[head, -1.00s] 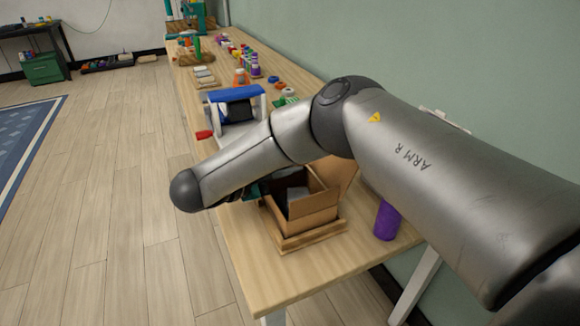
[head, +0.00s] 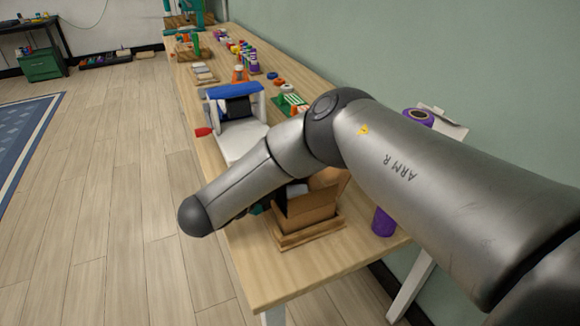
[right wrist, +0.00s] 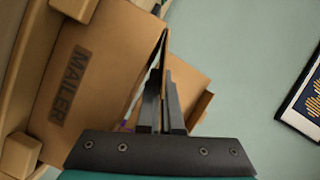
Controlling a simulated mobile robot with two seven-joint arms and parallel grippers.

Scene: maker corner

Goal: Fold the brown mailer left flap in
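The brown mailer (head: 308,217) is an open cardboard box on a wooden base (head: 312,236) near the bench's front end. My right forearm hides part of its top; a raised flap (head: 328,178) shows at its right. In the right wrist view, the mailer's wall (right wrist: 95,75) carries the word MAILER. In the head view, the right fingers are hidden behind my arm. My left gripper is not in view.
A purple cylinder (head: 383,222) stands right of the mailer. A white-and-blue device (head: 236,112) with a red knob stands behind it. Small supplies line the back of the bench (head: 290,286). The bench's front end is clear. The green wall is close on the right.

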